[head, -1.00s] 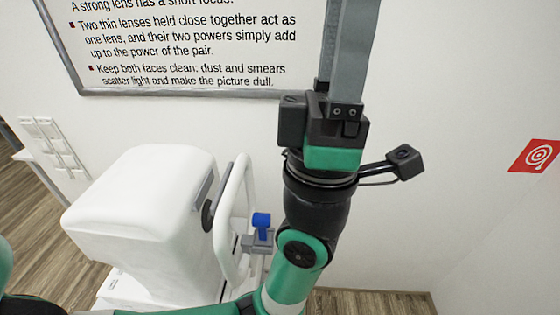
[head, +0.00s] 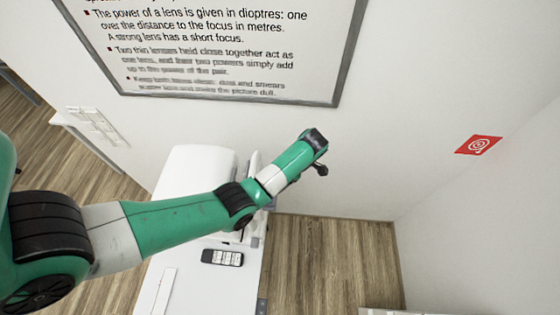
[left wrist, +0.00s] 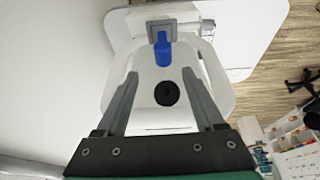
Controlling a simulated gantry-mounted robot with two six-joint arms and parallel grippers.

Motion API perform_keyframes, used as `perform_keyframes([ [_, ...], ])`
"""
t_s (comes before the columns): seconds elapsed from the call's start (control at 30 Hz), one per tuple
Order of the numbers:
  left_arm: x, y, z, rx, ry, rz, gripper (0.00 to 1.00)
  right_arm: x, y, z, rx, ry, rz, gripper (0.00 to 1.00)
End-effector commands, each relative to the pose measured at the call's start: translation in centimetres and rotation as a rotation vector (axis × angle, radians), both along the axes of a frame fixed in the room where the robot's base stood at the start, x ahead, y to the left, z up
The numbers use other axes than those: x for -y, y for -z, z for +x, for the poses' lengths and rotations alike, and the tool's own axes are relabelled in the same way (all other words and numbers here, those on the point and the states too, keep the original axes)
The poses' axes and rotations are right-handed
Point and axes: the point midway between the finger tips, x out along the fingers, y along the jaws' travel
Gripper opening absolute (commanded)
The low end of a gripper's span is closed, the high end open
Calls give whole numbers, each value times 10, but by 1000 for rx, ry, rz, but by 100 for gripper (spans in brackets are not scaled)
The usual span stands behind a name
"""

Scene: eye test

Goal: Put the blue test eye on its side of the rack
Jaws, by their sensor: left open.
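The blue test eye (left wrist: 163,54) shows in the left wrist view, at a grey bracket (left wrist: 161,29) on the white device (left wrist: 218,85). My left gripper (left wrist: 160,73) is open and empty. In that picture, the blue eye appears just past the fingertips, between their lines; I cannot tell the distance. In the head view my left arm reaches across the white device (head: 190,168), and its fingers and the blue eye are hidden. I cannot make out the rack in any view. My right gripper is not in view.
A black and white remote-like thing (head: 222,257) lies on the white table (head: 195,285). A white unit with several small items (left wrist: 295,135) and a dark chair (left wrist: 303,82) stand at right in the left wrist view. A wall board (head: 345,60) hangs behind.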

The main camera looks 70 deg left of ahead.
Motion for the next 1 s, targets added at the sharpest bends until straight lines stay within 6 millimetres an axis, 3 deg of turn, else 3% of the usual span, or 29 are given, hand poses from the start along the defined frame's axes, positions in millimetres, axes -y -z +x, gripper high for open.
perform_keyframes([
  [0.03,1,-5,-3,-11,-3,-11,70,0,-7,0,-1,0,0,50],
  [0.27,1,5,-5,-13,-5,-16,70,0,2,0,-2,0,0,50],
  [0.57,-5,47,-17,-10,-7,-20,70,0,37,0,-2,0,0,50],
  [0.8,-12,79,-28,-10,-7,-20,70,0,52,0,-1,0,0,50],
  [1.0,-15,92,-33,-9,-7,-19,70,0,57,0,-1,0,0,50],
])
